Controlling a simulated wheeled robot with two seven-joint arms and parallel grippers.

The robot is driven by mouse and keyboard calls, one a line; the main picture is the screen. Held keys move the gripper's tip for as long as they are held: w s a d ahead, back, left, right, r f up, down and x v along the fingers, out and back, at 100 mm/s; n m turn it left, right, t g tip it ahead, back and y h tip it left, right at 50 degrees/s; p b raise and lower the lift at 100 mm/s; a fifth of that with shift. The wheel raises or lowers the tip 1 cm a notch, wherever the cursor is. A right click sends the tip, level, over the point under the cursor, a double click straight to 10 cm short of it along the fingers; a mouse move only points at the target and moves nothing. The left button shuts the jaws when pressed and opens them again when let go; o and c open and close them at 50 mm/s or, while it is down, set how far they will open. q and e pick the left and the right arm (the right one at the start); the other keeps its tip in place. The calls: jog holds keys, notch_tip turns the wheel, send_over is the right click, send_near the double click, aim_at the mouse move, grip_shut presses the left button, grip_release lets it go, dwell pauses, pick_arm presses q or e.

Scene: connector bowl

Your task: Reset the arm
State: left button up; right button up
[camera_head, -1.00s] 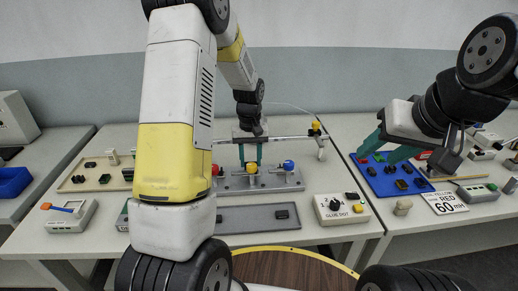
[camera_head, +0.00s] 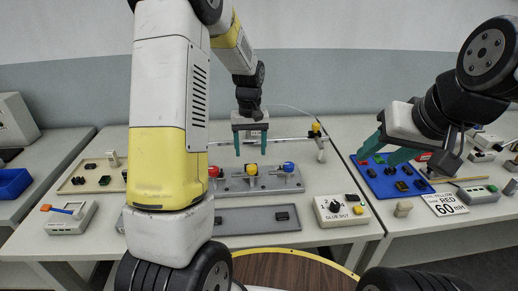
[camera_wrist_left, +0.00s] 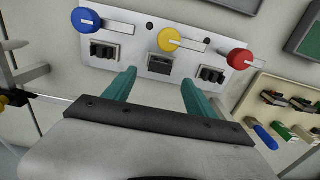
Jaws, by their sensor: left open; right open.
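My left gripper (camera_head: 251,142) hangs above the grey fixture plate (camera_head: 228,187) in the middle of the table. It is open and empty, with its teal fingers apart. The fixture carries a red knob (camera_head: 214,171), a yellow knob (camera_head: 252,169) and a blue knob (camera_head: 288,167). In the left wrist view the open fingers (camera_wrist_left: 152,92) point toward the fixture, apart from the dark connectors (camera_wrist_left: 159,66) on it. My right gripper (camera_head: 392,152) is at the right, over the blue tray (camera_head: 381,188). It is open; whether it touches anything in the tray is unclear.
A grey tray (camera_head: 240,220) with a dark part lies in front of the fixture. A glue box (camera_head: 341,209) stands right of it. A beige tray (camera_head: 77,185) with small parts is at the left. A thin rod (camera_head: 290,139) spans behind the fixture.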

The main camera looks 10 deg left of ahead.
pick_arm(q)
notch_tip(320, 180, up, 2)
jog(key=shift+r, duration=0.1)
jog(key=s+d+r+m+t+h, duration=0.1)
jog(key=s+r+m+t, duration=0.1)
jog(key=s+r, duration=0.6)
jog(key=s+d+r+m+t+h, duration=0.1)
jog(key=s+r+t, duration=0.3)
jog(key=s, duration=1.2)
notch_tip(320, 180, up, 4)
jog(key=shift+s+r+m, duration=0.15)
jog(key=shift+r+m, duration=0.05)
jog(key=shift+m, duration=0.2)
